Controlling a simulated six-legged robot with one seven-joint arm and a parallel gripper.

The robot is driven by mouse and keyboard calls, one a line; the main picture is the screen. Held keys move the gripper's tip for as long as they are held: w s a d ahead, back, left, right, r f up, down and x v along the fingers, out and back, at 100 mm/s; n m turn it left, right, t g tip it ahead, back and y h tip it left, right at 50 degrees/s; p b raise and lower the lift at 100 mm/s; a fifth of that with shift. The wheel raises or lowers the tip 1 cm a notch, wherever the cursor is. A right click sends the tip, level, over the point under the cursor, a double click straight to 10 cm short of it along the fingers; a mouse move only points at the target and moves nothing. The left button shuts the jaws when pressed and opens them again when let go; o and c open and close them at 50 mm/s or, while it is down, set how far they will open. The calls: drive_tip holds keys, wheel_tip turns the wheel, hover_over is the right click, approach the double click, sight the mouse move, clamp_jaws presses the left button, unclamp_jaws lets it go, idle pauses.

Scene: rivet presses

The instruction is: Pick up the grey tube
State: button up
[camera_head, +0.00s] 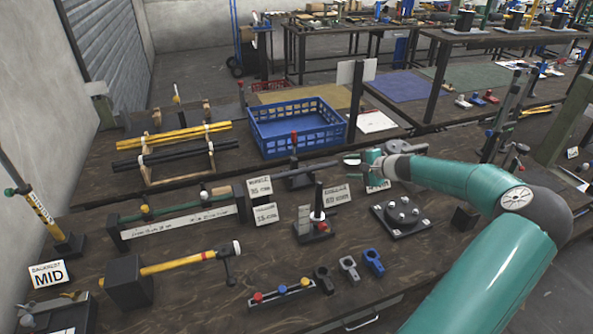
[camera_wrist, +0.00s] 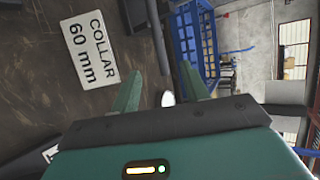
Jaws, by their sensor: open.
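My gripper (camera_head: 352,160) reaches left over the middle of the near bench in the head view. In the wrist view its two green fingers (camera_wrist: 162,85) stand apart, open. A small pale rounded thing (camera_wrist: 168,98) shows between them; I cannot tell if it is a tube end. Dark tubes (camera_head: 165,156) lie on a wooden rack at the left, below yellow tubes (camera_head: 178,134), well apart from my gripper. A dark base block (camera_head: 297,178) with a bar sits just left of my gripper.
A blue crate (camera_head: 295,130) stands behind my gripper; it also shows in the wrist view (camera_wrist: 186,55). A collar sign (camera_wrist: 90,48) lies near the fingers. A short post with a white collar (camera_head: 317,215) and a round fixture (camera_head: 402,214) stand in front.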

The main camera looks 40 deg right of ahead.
sight(321, 167)
drive_tip(key=x, duration=1.3)
drive_tip(key=shift+f, duration=0.25)
clamp_jaws()
